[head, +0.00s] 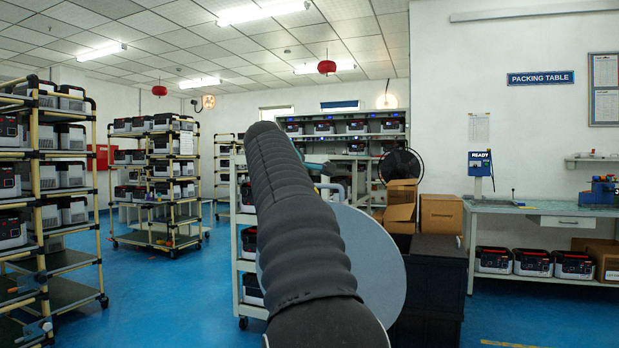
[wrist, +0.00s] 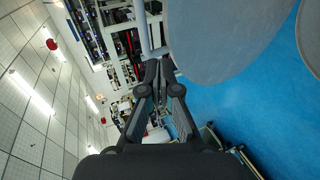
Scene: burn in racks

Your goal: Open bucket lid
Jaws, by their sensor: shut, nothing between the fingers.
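A large flat grey disc (head: 365,265), which looks like the bucket lid, shows its round face in the head view, partly behind my arm. In the wrist view a broad grey rounded surface (wrist: 225,35) fills the upper right, likely the same disc. Another grey piece (wrist: 311,38) shows at the right edge; I cannot tell whether it is the bucket. My gripper (wrist: 158,68) is shut and empty in the wrist view, with its tips just beside the disc's edge. I cannot tell whether they touch it. The bucket's body is not clearly seen, and my arm hides the gripper in the head view.
A grey shelf cart (head: 250,265) stands behind my arm. Dark crates (head: 428,275) with cardboard boxes (head: 441,213) stand right of the disc. A packing table (head: 540,210) is at the right, and racks (head: 165,190) are at the left. Blue floor is open between them.

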